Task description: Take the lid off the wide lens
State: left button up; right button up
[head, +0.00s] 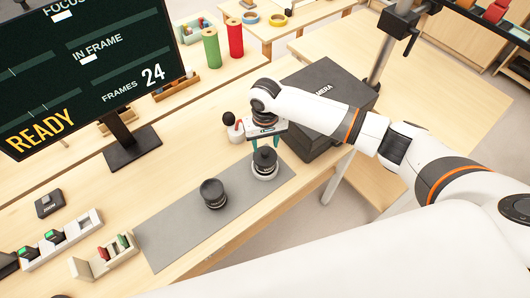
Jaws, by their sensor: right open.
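Two dark lenses stand upright on a grey mat (178,222). My left gripper is out of view.
A black camera case (318,90) stands right behind my right gripper. A small white-and-dark bottle-like item (233,128) is close to its left. A monitor (85,65) reads READY. Small holders (104,258) sit at the left; the mat's near-left part is clear.

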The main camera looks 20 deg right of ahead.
aim_at(265, 151)
jog(key=shift+f+p, duration=0.3)
jog(key=shift+f, duration=1.55)
grip_shut()
